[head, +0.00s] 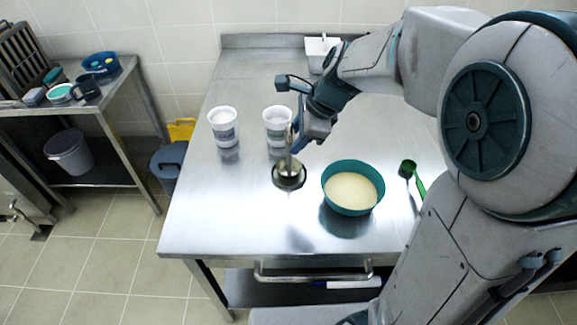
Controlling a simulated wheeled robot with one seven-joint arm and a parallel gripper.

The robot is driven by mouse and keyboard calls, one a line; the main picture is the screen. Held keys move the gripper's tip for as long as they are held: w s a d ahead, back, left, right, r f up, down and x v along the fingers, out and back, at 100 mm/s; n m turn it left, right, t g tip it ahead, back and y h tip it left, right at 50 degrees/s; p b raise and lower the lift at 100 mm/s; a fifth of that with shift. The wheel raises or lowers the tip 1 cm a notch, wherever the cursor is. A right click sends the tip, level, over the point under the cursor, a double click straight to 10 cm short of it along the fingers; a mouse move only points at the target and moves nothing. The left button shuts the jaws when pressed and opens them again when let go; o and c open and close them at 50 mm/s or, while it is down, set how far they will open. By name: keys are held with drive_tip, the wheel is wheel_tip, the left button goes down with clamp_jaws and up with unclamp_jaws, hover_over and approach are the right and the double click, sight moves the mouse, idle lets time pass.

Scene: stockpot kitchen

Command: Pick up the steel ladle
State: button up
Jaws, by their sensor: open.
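The steel ladle (289,169) is near the middle of the steel table, left of a teal bowl. Its bowl end is low, over a dark round patch, and its handle rises toward my gripper. I cannot tell whether the dark patch is a dish or a reflection. My gripper (303,142) is open, with its blue fingers pointing down beside the upper handle. The fingers and the arm hide part of the handle, and I cannot tell whether they touch it.
The teal bowl (351,188) holds a pale cream mass. A green scoop (408,169) lies at its right. Two white tubs (223,127) (278,126) stand behind the ladle. A white container (321,54) is at the back. The table's left and front left are clear.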

drive_tip(key=shift+x, duration=1.25)
clamp_jaws()
drive_tip(key=shift+r, duration=0.15)
